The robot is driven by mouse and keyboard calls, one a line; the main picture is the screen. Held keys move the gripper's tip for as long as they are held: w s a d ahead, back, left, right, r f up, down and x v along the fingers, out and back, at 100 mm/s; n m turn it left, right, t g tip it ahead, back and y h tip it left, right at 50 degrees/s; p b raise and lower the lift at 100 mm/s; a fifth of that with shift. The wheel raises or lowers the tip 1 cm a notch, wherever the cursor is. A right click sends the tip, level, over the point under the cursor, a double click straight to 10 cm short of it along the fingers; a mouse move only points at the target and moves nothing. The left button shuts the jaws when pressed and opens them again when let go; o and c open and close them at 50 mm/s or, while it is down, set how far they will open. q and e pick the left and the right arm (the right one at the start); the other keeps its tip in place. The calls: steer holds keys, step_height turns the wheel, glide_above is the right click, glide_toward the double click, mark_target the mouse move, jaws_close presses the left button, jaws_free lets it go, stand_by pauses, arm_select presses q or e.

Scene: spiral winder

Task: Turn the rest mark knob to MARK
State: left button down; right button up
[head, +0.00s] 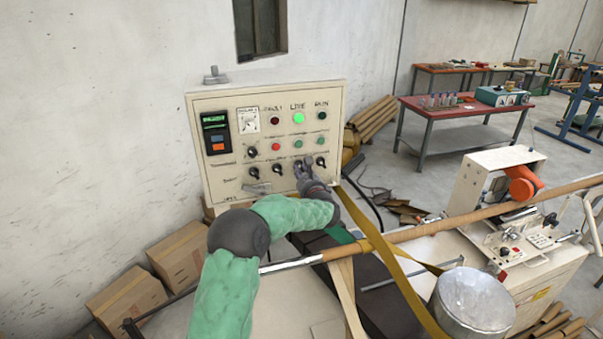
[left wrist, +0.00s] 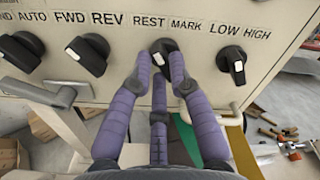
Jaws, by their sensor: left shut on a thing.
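The rest mark knob (left wrist: 163,48) is black and round with a white pointer mark, below the printed words REST and MARK in the left wrist view. The white mark shows on the knob's lower left part; I cannot tell surely which word it points to. My left gripper (left wrist: 162,62) is shut on the knob, with purple fingers at both sides of it and a third below. In the head view my left gripper (head: 303,168) is at the lower row of the cream control panel (head: 225,186) and partly covers the knob. My right gripper is not in view.
The FWD/REV knob (left wrist: 88,55) is left of the held knob and the LOW/HIGH knob (left wrist: 232,60) is right. A grey lever handle (left wrist: 45,92) sticks out at lower left. A yellow strap (head: 385,255) and a long tube (head: 450,222) run right of my arm.

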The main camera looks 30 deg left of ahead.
arm_select(q)
steer(key=m+b, duration=0.1)
steer(key=m, duration=0.5)
steer(key=shift+r, duration=0.15)
steer(key=m, duration=0.3)
steer(key=shift+w+r+m, duration=0.1)
steer(key=shift+r+m, duration=0.05)
steer(key=shift+m, duration=0.25)
steer(key=shift+d+m+p, duration=0.15)
steer(key=shift+m+p, duration=0.7)
steer(key=shift+m, duration=0.95)
steer(key=c, duration=1.1)
jaws_free()
steer(key=shift+c, duration=0.2)
